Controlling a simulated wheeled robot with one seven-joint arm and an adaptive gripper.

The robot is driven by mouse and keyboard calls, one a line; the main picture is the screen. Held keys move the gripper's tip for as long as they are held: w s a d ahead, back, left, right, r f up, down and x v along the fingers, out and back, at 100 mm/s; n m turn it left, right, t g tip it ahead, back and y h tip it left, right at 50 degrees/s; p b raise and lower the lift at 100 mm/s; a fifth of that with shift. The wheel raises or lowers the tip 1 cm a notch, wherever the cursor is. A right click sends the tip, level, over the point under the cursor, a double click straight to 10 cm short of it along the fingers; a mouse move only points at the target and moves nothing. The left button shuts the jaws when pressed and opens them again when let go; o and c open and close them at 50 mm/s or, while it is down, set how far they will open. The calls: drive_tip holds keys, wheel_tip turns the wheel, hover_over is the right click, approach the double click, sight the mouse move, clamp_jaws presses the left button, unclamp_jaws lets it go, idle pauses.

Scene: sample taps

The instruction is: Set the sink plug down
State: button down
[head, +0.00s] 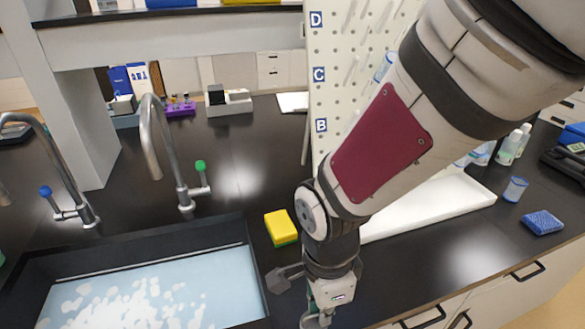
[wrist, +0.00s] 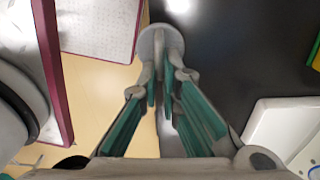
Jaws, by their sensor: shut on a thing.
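The sink plug (wrist: 160,38) shows in the wrist view as a pale grey round disc at the far end of my fingers. My gripper (wrist: 164,80) is shut on its narrow grey part, and the disc sits beyond the fingertips. In the wrist view the disc overlaps the line between the dark counter and the tan floor; its height above them is hard to tell. In the head view my gripper (head: 318,312) points down near the counter's front, right of the sink. Its fingertips are partly cut off by the bottom edge, and I cannot make out the plug there.
The sink (head: 225,290) holds pale blue water with white foam. A yellow-green sponge (head: 281,227) lies right of it. Grey taps (head: 168,150) stand behind. A white tray (head: 440,206) lies below the pegboard (head: 345,70). Dark counter (head: 395,265) is bare near the front.

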drive_tip(key=shift+w+f+b, duration=0.2)
drive_tip(key=shift+w+b, duration=0.1)
drive_tip(key=shift+b, duration=0.05)
drive_tip(key=w+a, duration=0.1)
drive_tip(key=w, duration=0.3)
drive_tip(key=w+a+b, duration=0.1)
drive_tip(key=w, duration=0.3)
drive_tip(key=w+a+f, duration=0.1)
drive_tip(key=w, duration=0.3)
drive_tip(key=shift+w+a+b, duration=0.2)
drive_tip(key=shift+w+b, duration=0.1)
drive_tip(key=shift+b, duration=0.1)
drive_tip(key=shift+f, duration=1.7)
drive_tip(key=shift+f, duration=0.1)
drive_tip(key=c, duration=2.1)
unclamp_jaws()
drive_tip(key=o, duration=0.3)
drive_tip(key=shift+b, duration=0.3)
